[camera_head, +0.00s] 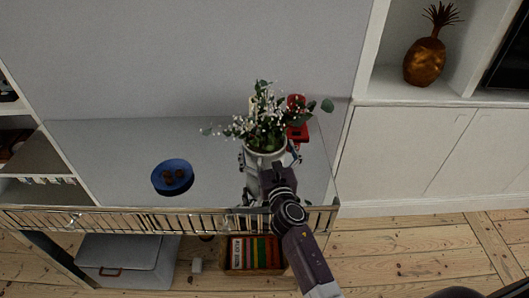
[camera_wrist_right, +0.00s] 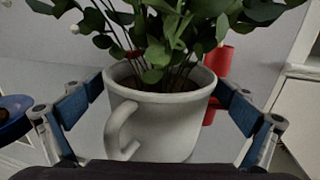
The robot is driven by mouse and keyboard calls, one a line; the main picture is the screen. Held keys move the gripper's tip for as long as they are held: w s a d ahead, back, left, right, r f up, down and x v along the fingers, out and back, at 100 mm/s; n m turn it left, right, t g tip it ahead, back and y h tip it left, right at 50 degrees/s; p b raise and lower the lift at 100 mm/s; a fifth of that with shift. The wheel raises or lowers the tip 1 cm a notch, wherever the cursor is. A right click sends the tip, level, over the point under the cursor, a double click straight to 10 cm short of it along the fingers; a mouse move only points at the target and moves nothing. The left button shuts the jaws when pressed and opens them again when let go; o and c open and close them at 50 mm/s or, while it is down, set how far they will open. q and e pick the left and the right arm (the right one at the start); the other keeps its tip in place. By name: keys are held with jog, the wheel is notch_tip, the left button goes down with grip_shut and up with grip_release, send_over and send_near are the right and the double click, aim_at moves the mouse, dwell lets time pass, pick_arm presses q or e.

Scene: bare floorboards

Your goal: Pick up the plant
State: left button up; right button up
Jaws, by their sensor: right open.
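The plant (camera_head: 264,128) has green leaves and small white blossoms and stands in a pale grey mug-like pot (camera_wrist_right: 165,125) with a handle at its left in the right wrist view. It is upright on the grey shelf top. My right gripper (camera_head: 268,158) reaches over the shelf from the front. Its blue-padded fingers are open, one on each side of the pot, and a gap shows between each finger and the pot. In the head view my right arm hides the lower part of the pot. My left gripper is not in view.
A blue bowl (camera_head: 172,189) with brown round things stands left on the shelf (camera_head: 110,150). A red object (camera_head: 298,133) is close behind the plant at right. A metal railing (camera_head: 120,218) runs along the shelf's front edge. Books (camera_head: 255,252) stand below.

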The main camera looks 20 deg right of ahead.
jog(key=shift+w, duration=0.65)
jog(key=shift+w+d, duration=0.1)
jog(key=shift+w, duration=0.35)
jog(key=c, duration=1.9)
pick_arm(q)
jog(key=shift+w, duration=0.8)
pick_arm(e)
jog(key=shift+w+r, duration=0.15)
jog(key=shift+r, duration=0.15)
